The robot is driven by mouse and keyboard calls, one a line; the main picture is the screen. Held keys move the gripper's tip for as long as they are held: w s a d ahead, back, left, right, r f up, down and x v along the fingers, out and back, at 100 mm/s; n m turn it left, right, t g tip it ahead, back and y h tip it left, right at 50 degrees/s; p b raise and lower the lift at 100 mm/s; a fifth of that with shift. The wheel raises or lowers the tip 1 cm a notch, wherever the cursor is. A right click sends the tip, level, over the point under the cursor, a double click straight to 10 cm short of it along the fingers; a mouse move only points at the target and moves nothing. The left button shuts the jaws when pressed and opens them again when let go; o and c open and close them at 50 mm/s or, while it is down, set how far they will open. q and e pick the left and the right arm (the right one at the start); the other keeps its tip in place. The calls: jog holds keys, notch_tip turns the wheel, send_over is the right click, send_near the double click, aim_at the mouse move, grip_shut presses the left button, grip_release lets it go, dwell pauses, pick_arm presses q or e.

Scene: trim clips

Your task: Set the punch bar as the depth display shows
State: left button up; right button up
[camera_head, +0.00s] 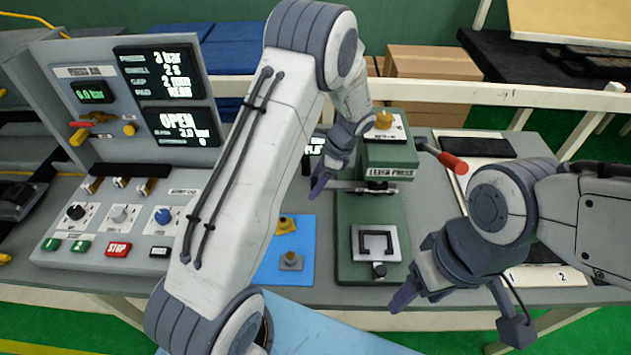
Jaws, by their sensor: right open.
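The green lever press (371,240) stands on the bench right of centre. A grey horizontal bar (362,187) crosses under its labelled head; I cannot tell for sure that this is the punch bar. A red-handled lever (452,162) sticks out to the right, and a brass knob (384,119) sits on top. The small depth display (314,150) is mostly hidden behind my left arm, its reading cut off. My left gripper (322,184) is just left of the press head, pointing down; its jaw gap is unclear. My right gripper (412,294) is open and empty, right of the press base.
A control panel (110,225) with knobs, buttons and screens (178,125) stands at left. A blue mat (288,262) with small yellow and grey parts lies left of the press. A numbered tray (560,277) is at right, partly behind my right arm. A white rail (480,92) runs behind.

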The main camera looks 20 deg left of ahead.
pick_arm(q)
jog(key=shift+w+d+r, duration=0.1)
jog(key=shift+w+r, duration=0.05)
jog(key=shift+r, duration=0.3)
jog(key=b+v, duration=0.2)
jog(key=v, duration=0.7)
jog(key=shift+r+b, duration=0.2)
jog(key=shift+b, duration=0.15)
jog(key=shift+d, duration=0.1)
